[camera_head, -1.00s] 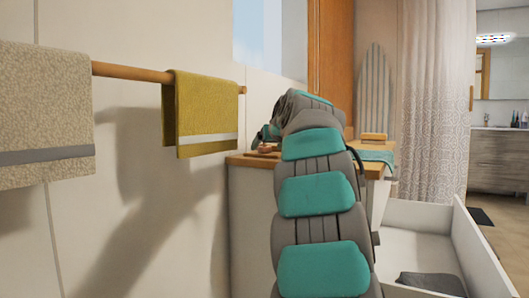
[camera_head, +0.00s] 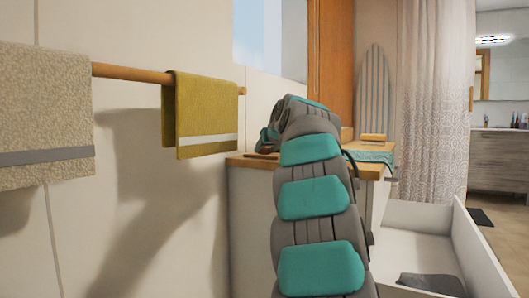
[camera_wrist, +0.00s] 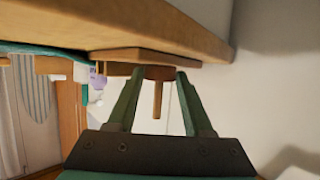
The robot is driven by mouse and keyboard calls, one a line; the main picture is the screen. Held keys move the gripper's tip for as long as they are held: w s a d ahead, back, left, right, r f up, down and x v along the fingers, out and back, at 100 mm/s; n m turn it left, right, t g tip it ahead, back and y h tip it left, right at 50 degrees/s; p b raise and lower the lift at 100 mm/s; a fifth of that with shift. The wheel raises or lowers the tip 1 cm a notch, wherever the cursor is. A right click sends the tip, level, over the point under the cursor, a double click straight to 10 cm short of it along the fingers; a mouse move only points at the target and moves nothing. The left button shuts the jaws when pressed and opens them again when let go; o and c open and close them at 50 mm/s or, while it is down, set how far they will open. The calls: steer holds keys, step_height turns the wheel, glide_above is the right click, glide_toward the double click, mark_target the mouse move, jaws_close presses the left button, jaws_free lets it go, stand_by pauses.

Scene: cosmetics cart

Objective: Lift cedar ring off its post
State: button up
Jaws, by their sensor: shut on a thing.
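In the wrist view the picture is upside down, with the counter at the top. The cedar ring (camera_wrist: 158,73) is a brown disc between the two green fingertips of my gripper (camera_wrist: 159,76), which is shut on it. A thin wooden post (camera_wrist: 157,101) sticks out through the ring. The ring is still around the post, close against the flat wooden base (camera_wrist: 140,54); I cannot tell whether they touch. In the head view my arm hides most of the ring and post; my gripper (camera_head: 268,140) shows only in part, low over the counter.
The wooden counter top (camera_head: 245,161) has a teal cloth (camera_head: 372,157) and a wooden block (camera_head: 373,137) to the right of my arm. A wall with a towel rail (camera_head: 130,74) and a yellow towel (camera_head: 205,115) is at left. An open white drawer (camera_head: 415,214) juts out at right.

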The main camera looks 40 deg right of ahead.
jaws_close()
steer(key=shift+r, duration=0.1)
step_height(320, 180, up, 10)
steer(key=p, duration=0.8)
steer(key=shift+p, duration=0.35)
